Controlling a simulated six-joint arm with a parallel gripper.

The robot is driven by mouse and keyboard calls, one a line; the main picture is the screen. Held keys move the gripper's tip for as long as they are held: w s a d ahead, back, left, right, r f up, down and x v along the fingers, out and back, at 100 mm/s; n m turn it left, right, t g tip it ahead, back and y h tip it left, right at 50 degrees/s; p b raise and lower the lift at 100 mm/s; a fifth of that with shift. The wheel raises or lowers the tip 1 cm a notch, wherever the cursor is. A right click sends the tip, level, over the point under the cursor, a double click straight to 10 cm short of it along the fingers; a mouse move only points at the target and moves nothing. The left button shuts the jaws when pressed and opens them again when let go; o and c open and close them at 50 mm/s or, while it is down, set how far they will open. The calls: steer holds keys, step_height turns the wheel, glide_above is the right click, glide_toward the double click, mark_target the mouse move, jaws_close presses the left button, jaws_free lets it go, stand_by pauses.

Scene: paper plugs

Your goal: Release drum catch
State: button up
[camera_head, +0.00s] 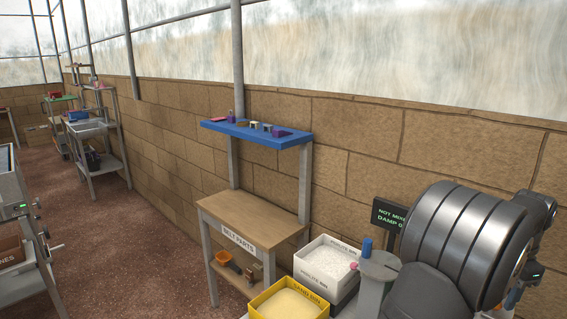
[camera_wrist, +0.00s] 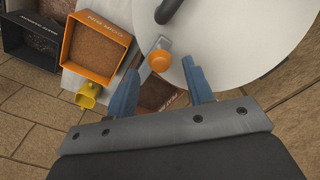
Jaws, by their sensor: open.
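In the wrist view, a large pale round drum face (camera_wrist: 235,35) fills the upper right. A grey catch lever (camera_wrist: 165,43) with a round orange knob (camera_wrist: 159,60) lies at the drum's lower left edge. My gripper (camera_wrist: 160,68) is open, with one blue-grey finger on each side of the knob. The knob appears between the fingertips; I cannot tell how far below them it is. A dark curved handle (camera_wrist: 168,10) stands on the drum face at the top. I cannot make out the catch or my gripper in the head view.
In the wrist view, an orange bin (camera_wrist: 126,40) of brown material, a dark bin (camera_wrist: 10,40) and a yellow fitting (camera_wrist: 88,94) lie to the left. The head view shows a wooden bench (camera_head: 250,215), a blue shelf (camera_head: 255,134), a white bin (camera_head: 310,277) and a yellow bin (camera_head: 262,299).

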steer(key=shift+f, duration=1.95)
steer(key=c, duration=0.6)
steer(key=shift+o, duration=0.2)
